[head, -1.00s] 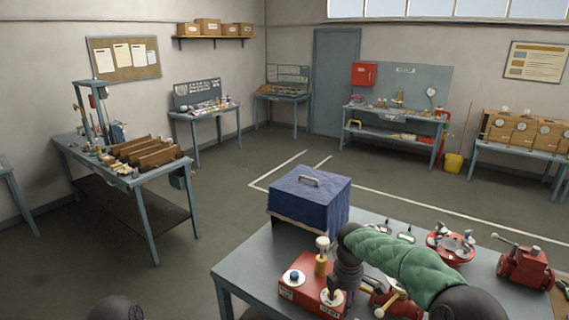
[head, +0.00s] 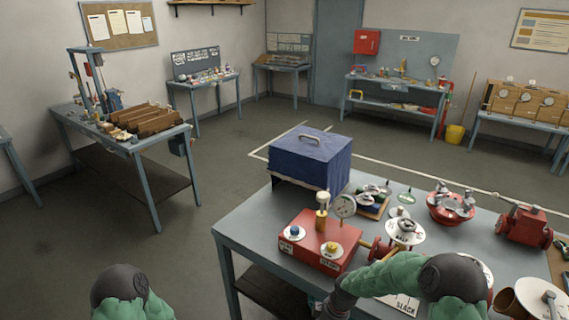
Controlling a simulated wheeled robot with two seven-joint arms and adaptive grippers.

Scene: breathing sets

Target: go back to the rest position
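My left arm shows at the lower left of the head view as a dark joint and green sleeve. Its gripper is outside the picture. My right arm, also green-sleeved, reaches in at the bottom over the near part of the bench (head: 245,238). Its dark wrist end drops to the bottom edge, in front of the red box (head: 304,243), and its gripper is not visible. The red box carries a blue knob, a yellow knob and an upright post. A round dial gauge (head: 345,206) stands at its back right.
A blue covered case (head: 311,163) stands at the bench's far left corner. A red flanged part (head: 451,208) and a red valve body (head: 524,226) stand to the right. Labelled discs lie mid-bench, partly behind my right arm. The floor to the left is clear.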

